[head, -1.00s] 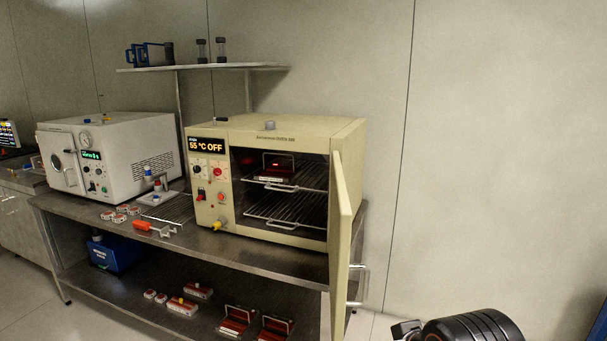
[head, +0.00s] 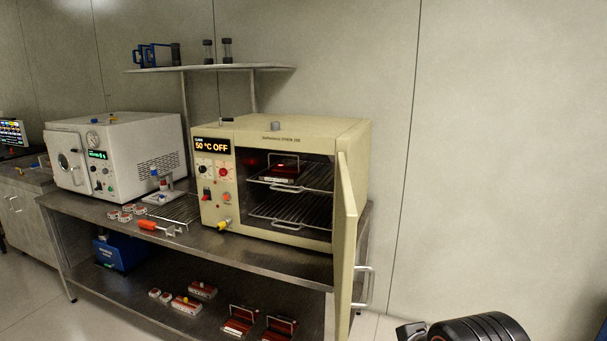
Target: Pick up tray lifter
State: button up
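The tray lifter, a tool with an orange handle and a pale metal forked end (head: 149,225), lies on the metal table top in front of the wire rack, left of the oven. Its handle points left and its metal end points right. Nothing touches it from above. A black ribbed rounded part at the bottom right edge looks like part of my arm. It is far to the right of the lifter. No gripper fingers show, so my gripper is out of view.
The cream oven (head: 277,127) stands on the table, its door (head: 347,240) swung open toward the front right. A red-and-black tray (head: 284,171) sits on its upper rack. A white oven (head: 120,130) stands left. Several small boxes lie beside the lifter. Lower shelf holds trays.

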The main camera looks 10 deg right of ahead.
aim_at(142, 223)
jog(key=i+j, duration=0.15)
jog(key=j, duration=0.2)
jog(key=i+j, duration=0.1)
jog(key=j, duration=0.2)
jog(key=i+j, duration=0.15)
jog(key=j, duration=0.2)
jog(key=i+j, duration=0.3)
jog(key=i+j+z, duration=0.1)
jog(key=i+j, duration=0.25)
jog(key=j, duration=0.15)
jog(key=i+j, duration=0.3)
jog(key=i+j+z, duration=0.1)
jog(key=i+j, duration=0.2)
jog(key=j, duration=0.25)
jog(key=i+j+z, duration=0.1)
jog(key=i+j, duration=0.2)
jog(key=j, duration=0.15)
jog(key=i+j, duration=0.25)
jog(key=j, duration=0.2)
